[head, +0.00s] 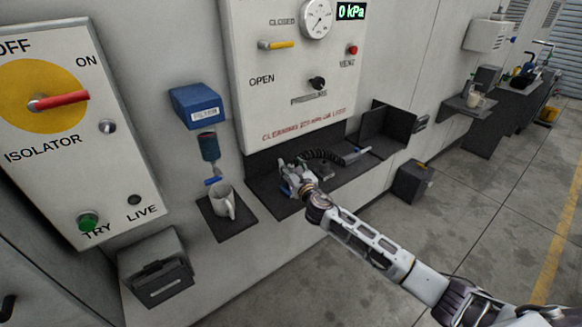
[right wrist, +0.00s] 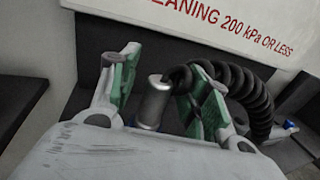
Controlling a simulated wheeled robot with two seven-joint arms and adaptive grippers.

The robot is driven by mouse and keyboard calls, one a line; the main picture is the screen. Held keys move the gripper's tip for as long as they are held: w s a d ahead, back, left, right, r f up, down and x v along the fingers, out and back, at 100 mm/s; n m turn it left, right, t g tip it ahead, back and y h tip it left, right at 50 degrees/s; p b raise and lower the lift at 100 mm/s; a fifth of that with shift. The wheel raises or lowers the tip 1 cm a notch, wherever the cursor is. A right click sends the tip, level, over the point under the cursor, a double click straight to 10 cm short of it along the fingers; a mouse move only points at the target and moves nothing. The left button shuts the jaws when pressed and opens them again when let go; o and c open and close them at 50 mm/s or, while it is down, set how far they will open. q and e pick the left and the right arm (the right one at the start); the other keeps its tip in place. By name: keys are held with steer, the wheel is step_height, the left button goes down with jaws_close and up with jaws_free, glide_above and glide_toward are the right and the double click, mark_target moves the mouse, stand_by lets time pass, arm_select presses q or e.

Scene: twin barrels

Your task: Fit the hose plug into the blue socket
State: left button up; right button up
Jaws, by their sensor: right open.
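My right gripper (head: 292,178) is over the dark shelf below the white gauge panel. In the right wrist view the same gripper (right wrist: 160,85) is open, with its green-padded fingers apart. I cannot surely make out the blue socket. My left gripper is not in view.
A blue-tipped tool (head: 354,156) lies on the shelf (head: 270,187) to the right. The white panel (head: 290,70) rises behind the shelf.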

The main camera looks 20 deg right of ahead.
steer(key=shift+s+d, duration=0.1)
steer(key=shift+s, duration=0.95)
steer(key=s, duration=1)
steer(key=shift+d, duration=0.4)
steer(key=shift+f, duration=0.1)
